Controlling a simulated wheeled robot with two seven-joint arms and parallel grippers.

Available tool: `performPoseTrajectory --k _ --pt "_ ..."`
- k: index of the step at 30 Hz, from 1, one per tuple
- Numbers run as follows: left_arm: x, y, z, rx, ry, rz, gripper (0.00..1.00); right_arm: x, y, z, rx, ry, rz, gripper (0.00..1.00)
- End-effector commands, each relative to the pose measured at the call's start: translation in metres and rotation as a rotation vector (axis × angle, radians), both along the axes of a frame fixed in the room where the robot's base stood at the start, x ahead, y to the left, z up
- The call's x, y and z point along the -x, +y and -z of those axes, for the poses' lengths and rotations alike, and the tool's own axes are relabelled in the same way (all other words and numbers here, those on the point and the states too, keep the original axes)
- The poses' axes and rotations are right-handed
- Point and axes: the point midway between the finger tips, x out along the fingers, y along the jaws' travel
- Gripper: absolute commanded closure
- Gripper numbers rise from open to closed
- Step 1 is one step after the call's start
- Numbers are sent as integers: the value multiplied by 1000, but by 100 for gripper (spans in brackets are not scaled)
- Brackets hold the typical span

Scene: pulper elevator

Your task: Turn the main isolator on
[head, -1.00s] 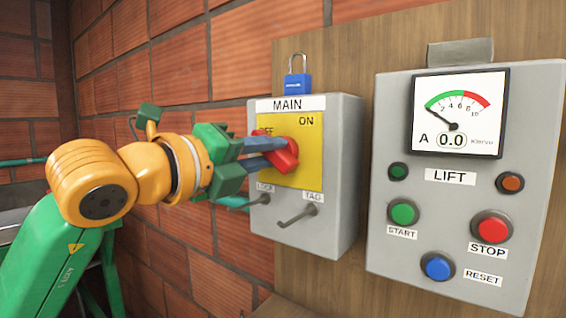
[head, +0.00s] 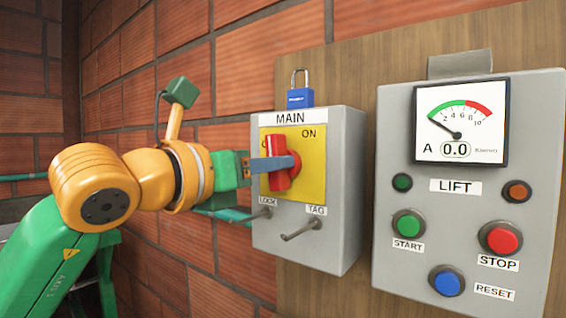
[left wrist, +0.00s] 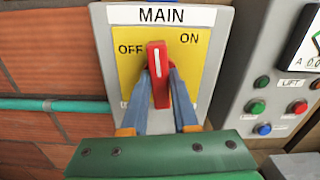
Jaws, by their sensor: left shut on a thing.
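The main isolator is a grey box (head: 345,190) labelled MAIN, with a yellow plate (head: 313,178) marked OFF and ON. Its red handle (head: 277,155) stands close to upright, between the OFF and ON marks. In the left wrist view the red handle (left wrist: 157,75) is also near vertical, its white line pointing up. My left gripper (head: 285,163) is shut on the handle, one blue finger on each side of it. The OFF mark is mostly hidden behind the handle in the head view. My right gripper is not in view.
A blue padlock (head: 300,98) sits on top of the isolator box. Two hooks (head: 302,230) stick out below the plate, by LOCK and TAG. The LIFT panel (head: 450,215) stands close on the right, with buttons and a meter (head: 459,122) reading 0.0. A brick wall is behind.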

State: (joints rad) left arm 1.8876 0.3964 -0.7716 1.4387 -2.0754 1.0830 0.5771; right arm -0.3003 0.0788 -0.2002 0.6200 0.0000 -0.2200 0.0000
Motion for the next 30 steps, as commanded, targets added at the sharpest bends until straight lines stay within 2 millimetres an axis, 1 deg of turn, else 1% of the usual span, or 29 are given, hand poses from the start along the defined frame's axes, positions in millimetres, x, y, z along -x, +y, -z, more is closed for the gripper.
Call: performPoseTrajectory --k 1,12,26,27,29,30 --pt "0 1 -4 -12 -24 -3 100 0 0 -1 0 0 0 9" --pt "0 1 -4 -93 -82 -2 100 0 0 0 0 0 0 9" --pt "0 1 -3 -101 -87 -2 100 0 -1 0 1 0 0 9" --pt "0 1 -3 -101 -87 -2 62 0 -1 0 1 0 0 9" --pt "0 1 -3 -102 -86 -2 46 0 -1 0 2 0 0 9" --pt "0 0 -2 -102 -84 -1 43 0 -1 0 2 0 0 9"
